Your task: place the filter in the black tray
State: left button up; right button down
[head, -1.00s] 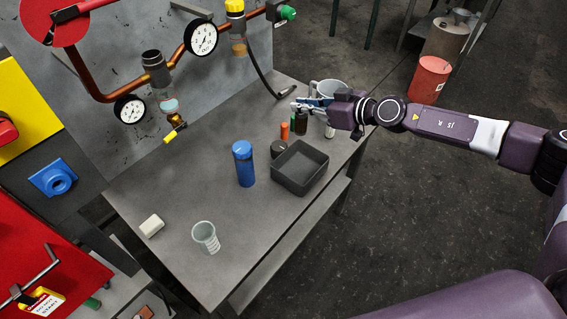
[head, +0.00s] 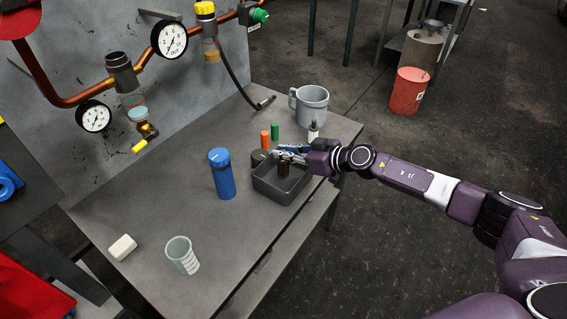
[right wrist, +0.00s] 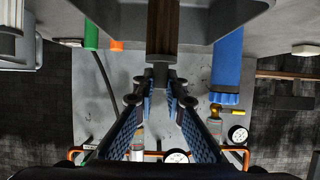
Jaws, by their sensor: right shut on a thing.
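My right gripper (head: 291,152) is shut on a dark brown cylinder (head: 284,169), which I take to be the filter. The cylinder hangs upright below the fingers, within the outline of the black tray (head: 268,191). I cannot tell whether its lower end touches the tray floor. In the right wrist view the brown cylinder (right wrist: 162,30) stands between the blue-padded fingertips (right wrist: 160,80), with the tray's grey wall (right wrist: 225,18) around it. My left gripper is not in view.
A blue bottle (head: 221,175) stands left of the tray. A dark round jar (head: 259,158), an orange cylinder (head: 265,139) and a green cylinder (head: 275,131) are behind it. A grey mug (head: 312,105) is at the back. A clear beaker (head: 182,256) and white block (head: 122,247) are at the front left.

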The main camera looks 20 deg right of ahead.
notch_tip(320, 180, down, 3)
jog(key=shift+r+b, duration=0.1)
jog(key=shift+b, duration=0.3)
jog(key=shift+w, duration=0.1)
jog(key=c, duration=2)
grip_release()
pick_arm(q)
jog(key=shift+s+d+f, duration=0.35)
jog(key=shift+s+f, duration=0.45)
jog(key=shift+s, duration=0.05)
